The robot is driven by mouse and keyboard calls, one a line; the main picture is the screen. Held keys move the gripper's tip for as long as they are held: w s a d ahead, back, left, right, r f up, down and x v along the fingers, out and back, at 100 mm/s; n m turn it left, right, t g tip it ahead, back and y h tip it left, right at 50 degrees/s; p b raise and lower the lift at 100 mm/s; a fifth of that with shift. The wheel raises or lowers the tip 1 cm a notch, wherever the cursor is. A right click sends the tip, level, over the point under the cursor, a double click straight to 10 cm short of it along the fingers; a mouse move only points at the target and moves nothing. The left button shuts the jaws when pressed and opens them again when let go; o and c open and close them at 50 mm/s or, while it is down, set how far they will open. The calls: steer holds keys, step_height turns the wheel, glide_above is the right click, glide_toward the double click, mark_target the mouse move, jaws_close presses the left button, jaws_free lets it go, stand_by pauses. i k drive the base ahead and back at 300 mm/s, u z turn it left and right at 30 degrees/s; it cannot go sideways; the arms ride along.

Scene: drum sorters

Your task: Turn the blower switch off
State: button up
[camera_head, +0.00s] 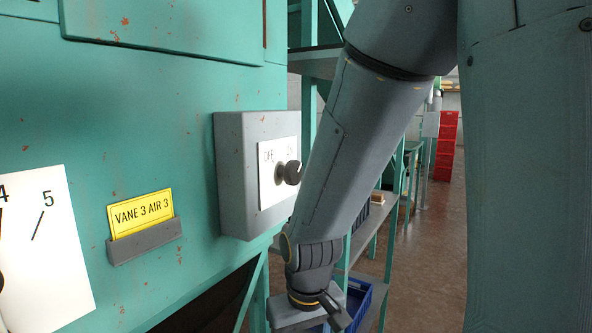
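The blower switch box (229,175) is a grey box on the teal machine panel, with a white plate marked OFF on the left and ON on the right. Its dark rotary knob (291,173) points to the right, toward the ON side. My arm hangs down in front and to the right of the box, and partly covers the ON mark. My gripper (325,316) is at the bottom of the picture, below and to the right of the switch, apart from it. Its fingers are mostly hidden or cut off.
A yellow card (140,213) reading VANE 3 AIR 3 sits in a holder on the panel. A white dial plate (45,260) is at the lower left. Shelves with blue bins (357,297) stand behind my arm. Red crates (446,146) stand far back; brown floor is open at right.

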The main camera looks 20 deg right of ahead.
mark_target(291, 173)
steer(key=z, duration=1.55)
steer(key=k, duration=0.75)
steer(key=u, duration=1)
